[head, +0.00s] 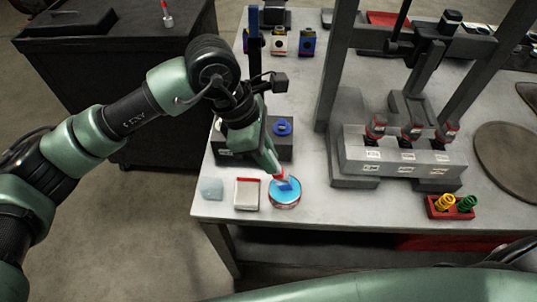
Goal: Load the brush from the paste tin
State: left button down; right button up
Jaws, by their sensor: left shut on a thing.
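My left gripper (270,160) comes down from the upper left over the front left of the workbench. It is shut on a slim brush (279,174), whose red part shows below the fingers. The brush points down at a round, low paste tin (285,204) with a light blue top and a reddish side. The brush's lower end is over the blue surface, where a darker blue patch shows; I cannot tell how deep it touches. The gripper hides the upper part of the brush. My right gripper is not in view.
A white, red-edged box (248,194) and a pale blue-grey block (212,189) lie left of the tin. A dark block with a blue ring (282,128) stands behind. A grey fixture (403,152) and a red tray (451,207) are to the right. The bench's front edge is close.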

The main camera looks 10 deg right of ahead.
pick_arm(q)
jog(key=shift+f+b, duration=0.15)
jog(key=shift+b, duration=0.4)
dwell(1.6)
jog(key=shift+r+p, duration=1.05)
jog(key=shift+r, duration=2.6)
